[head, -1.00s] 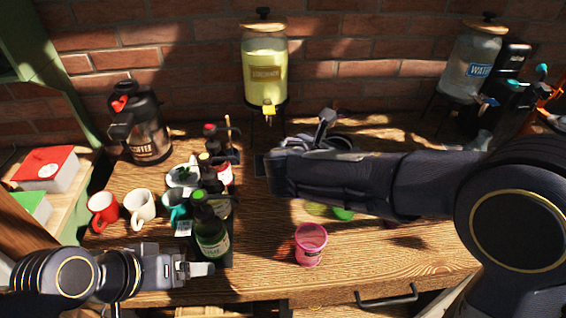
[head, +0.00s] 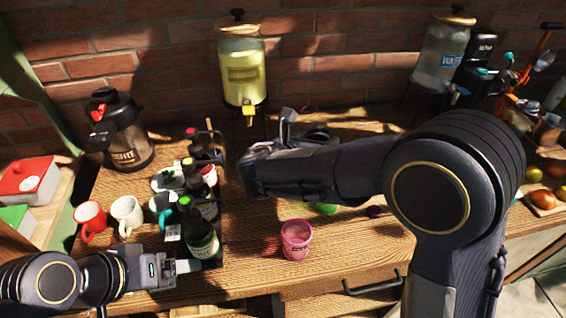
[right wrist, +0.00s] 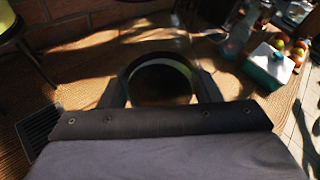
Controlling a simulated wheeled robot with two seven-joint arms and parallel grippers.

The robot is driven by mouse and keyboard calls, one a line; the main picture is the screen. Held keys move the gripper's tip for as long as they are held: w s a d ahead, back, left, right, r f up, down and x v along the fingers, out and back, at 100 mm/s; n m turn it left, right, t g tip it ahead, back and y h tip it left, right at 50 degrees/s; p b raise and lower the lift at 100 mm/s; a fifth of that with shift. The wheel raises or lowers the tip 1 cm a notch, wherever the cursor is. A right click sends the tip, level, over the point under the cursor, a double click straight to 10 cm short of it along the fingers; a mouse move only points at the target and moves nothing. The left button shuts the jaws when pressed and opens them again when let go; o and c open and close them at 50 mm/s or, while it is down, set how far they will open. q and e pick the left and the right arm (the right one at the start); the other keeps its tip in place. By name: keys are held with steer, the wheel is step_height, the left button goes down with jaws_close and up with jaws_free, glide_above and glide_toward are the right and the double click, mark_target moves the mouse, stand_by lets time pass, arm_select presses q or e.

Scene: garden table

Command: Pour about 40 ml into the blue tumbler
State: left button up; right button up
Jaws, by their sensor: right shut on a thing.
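My right gripper (right wrist: 160,78) is shut on a round, open vessel (right wrist: 162,97), seen in the right wrist view with a pale rim and dark inside. Its colour and contents cannot be told. In the head view my right forearm hides most of it. No blue tumbler can be made out clearly. The lemonade dispenser (head: 241,72), with a yellow tap (head: 249,113), stands behind my right gripper, slightly left. The water dispenser (head: 441,55) stands at the back right. My left gripper (head: 190,266) is low at the front left, beside a green bottle (head: 202,242); its jaw opening is unclear.
A coffee flask (head: 122,135), a red mug (head: 91,220), a white mug (head: 127,214) and a teal mug (head: 161,205) stand left of several bottles. A pink cup (head: 296,239) stands near the front edge. A green item (head: 326,208) lies partly under my right arm.

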steer(key=shift+n+h+p, duration=0.3)
steer(key=shift+n+h, duration=0.3)
steer(key=shift+n, duration=0.1)
steer(key=shift+w+a+f+n+t+h, duration=0.15)
steer(key=shift+n+h, duration=0.1)
steer(key=shift+n, duration=0.2)
steer(key=shift+s+a+n+t+h, duration=0.15)
steer(key=shift+n+h, duration=0.1)
steer(key=shift+n, duration=0.2)
steer(key=shift+d+f+n+h, duration=0.3)
steer(key=shift+d+n+h, duration=0.1)
steer(key=shift+n, duration=0.3)
steer(key=shift+s+d+f+n+t+h+b, duration=0.1)
steer(key=shift+d+f+n+t+h+b, duration=0.3)
steer(key=shift+n+b, duration=0.45)
steer(key=n+b, duration=0.1)
steer(key=f+n+t+b, duration=0.1)
steer(key=shift+s+d+f+n+h, duration=0.1)
steer(key=shift+s+d+n+h, duration=0.05)
steer(key=shift+d+n+h, duration=0.2)
steer(key=shift+d+r+p, duration=0.1)
steer(key=shift+r+p, duration=0.25)
steer(key=shift+p, duration=0.1)
steer(key=shift+n+t+p, duration=0.3)
steer(key=shift+n+p, duration=0.05)
steer(key=shift+n, duration=0.05)
steer(key=shift+d+f+n+p, duration=0.1)
steer(key=shift+n+p, duration=0.3)
steer(key=shift+t, duration=0.3)
